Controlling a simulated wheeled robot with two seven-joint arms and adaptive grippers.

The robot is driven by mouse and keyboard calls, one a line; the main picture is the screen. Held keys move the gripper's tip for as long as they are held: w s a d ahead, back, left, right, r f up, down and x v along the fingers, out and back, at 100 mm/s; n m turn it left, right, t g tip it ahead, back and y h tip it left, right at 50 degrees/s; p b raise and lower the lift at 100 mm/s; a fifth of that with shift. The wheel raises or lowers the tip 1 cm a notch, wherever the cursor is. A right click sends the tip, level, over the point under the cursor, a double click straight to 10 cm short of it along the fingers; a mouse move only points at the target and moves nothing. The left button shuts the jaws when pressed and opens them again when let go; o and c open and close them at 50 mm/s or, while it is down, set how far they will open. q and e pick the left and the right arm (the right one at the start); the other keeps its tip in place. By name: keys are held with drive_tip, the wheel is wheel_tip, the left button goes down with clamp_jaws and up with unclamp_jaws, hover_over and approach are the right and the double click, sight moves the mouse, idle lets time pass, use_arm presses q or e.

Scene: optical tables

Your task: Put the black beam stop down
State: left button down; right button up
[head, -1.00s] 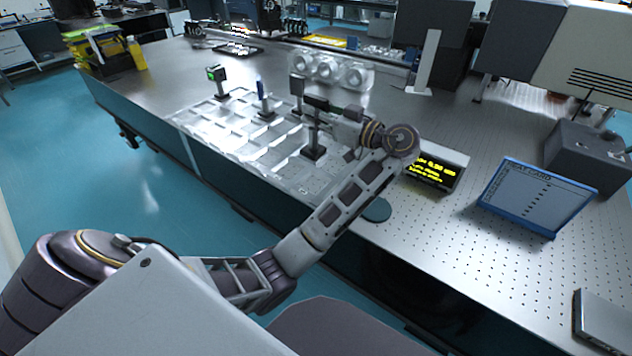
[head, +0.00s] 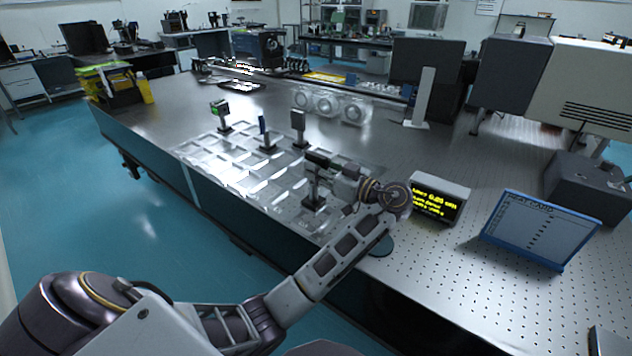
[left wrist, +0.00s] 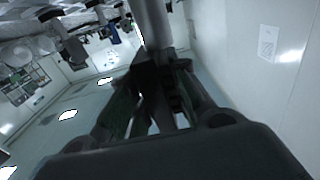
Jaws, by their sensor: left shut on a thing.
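My left gripper (head: 318,163) is shut on the black beam stop (head: 313,201), a dark post on a square black foot. It holds the upper part of the post, with the foot below it over the near right part of the clear compartmented tray (head: 232,180). The post looks about upright. I cannot tell whether the foot touches the tray. In the left wrist view, the left gripper's dark fingers (left wrist: 160,105) close around a dark part below a grey cylinder; the grip is partly hidden. My right gripper is not in view.
A yellow-text display (head: 440,200) and a blue-framed card (head: 541,229) stand to the right. Bare perforated tabletop (head: 440,262) lies in front.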

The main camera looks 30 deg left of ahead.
sight(314, 183)
use_arm(q)
drive_tip(key=shift+f, duration=1.8)
drive_tip(key=shift+f+b, duration=0.1)
drive_tip(key=shift+b, duration=0.25)
drive_tip(key=c, duration=1.4)
unclamp_jaws()
drive_tip(key=shift+o, duration=0.2)
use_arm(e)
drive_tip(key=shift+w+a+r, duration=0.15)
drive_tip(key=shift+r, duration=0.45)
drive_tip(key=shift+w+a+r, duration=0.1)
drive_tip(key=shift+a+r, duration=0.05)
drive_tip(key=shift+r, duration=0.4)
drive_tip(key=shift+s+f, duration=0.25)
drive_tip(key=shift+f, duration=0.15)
